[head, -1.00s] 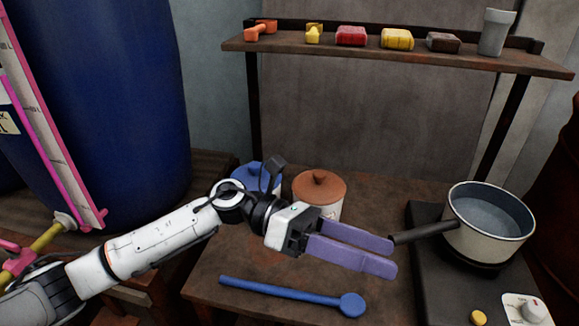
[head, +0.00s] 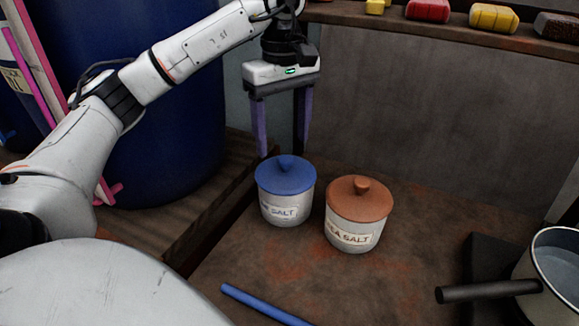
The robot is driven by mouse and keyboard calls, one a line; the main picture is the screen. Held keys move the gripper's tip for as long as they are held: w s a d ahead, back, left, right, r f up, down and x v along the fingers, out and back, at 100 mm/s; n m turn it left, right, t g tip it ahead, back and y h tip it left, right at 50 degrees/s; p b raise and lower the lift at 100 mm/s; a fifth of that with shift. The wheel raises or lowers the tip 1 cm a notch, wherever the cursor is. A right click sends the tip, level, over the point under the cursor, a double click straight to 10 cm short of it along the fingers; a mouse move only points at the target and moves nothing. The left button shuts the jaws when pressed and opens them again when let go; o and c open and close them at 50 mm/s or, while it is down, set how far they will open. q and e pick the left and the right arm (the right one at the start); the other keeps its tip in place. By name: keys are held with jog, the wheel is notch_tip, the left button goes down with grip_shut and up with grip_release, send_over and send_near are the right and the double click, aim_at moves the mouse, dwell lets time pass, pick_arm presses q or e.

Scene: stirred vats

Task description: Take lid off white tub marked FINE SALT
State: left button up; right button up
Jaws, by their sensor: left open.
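The white tub (head: 288,209) has a blue lid (head: 285,176) with a round knob on top. Its label ends in "E SALT"; the first letters are turned out of clear sight. The lid sits on the tub. My left gripper (head: 282,150) points down with its purple fingers spread, at the far edge of the blue lid in the picture. It is open and empty; I cannot tell how high above the lid the tips are. My right gripper is not in view.
A second white tub (head: 354,234) with a brown lid (head: 359,198), apparently marked SEA SALT, stands close on the right. A blue stick (head: 262,304) lies in front. A pot (head: 550,285) stands at the right. A shelf (head: 390,22) with blocks runs along the back.

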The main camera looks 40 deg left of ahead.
aim_at(285, 159)
pick_arm(q)
jog(key=f, duration=0.4)
jog(key=f+b, duration=0.1)
jog(key=f, duration=0.1)
jog(key=shift+w+f, duration=0.25)
jog(key=shift+d, duration=0.1)
jog(key=c, duration=1.6)
